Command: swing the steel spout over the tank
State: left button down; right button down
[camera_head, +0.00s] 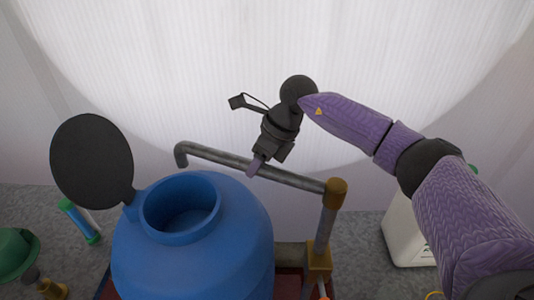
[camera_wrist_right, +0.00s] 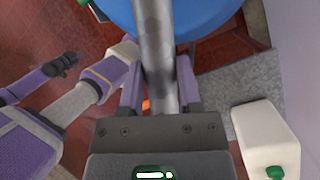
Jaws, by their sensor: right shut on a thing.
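The steel spout (camera_head: 225,158) is a grey pipe running left from a brass joint (camera_head: 336,192) on an upright pipe. Its bent outlet end (camera_head: 181,156) shows just above the far rim of the tank's mouth in the head view. The blue tank (camera_head: 190,255) has an open round mouth, and its dark round lid (camera_head: 91,162) stands raised at the left. My right gripper (camera_head: 257,164) is shut on the spout around mid-length. In the wrist view the spout (camera_wrist_right: 155,45) runs between its two purple fingers. My left gripper does not show clearly.
A white jug (camera_head: 402,232) with a green cap stands on the floor to the right. A blue and green tube (camera_head: 80,222) and a green rounded thing (camera_head: 15,246) are at the left. A pale curtain-like wall is behind.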

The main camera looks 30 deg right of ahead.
jog(key=shift+s+a+n+g, duration=0.4)
jog(key=shift+s+a+n, duration=0.35)
jog(key=shift+a+n, duration=0.15)
jog(key=shift+c, duration=1.4)
grip_release()
jog(key=shift+s, duration=0.1)
jog(key=b+v, duration=0.1)
jog(key=v, duration=0.9)
jog(key=shift+b, duration=0.35)
jog(key=shift+d, duration=0.1)
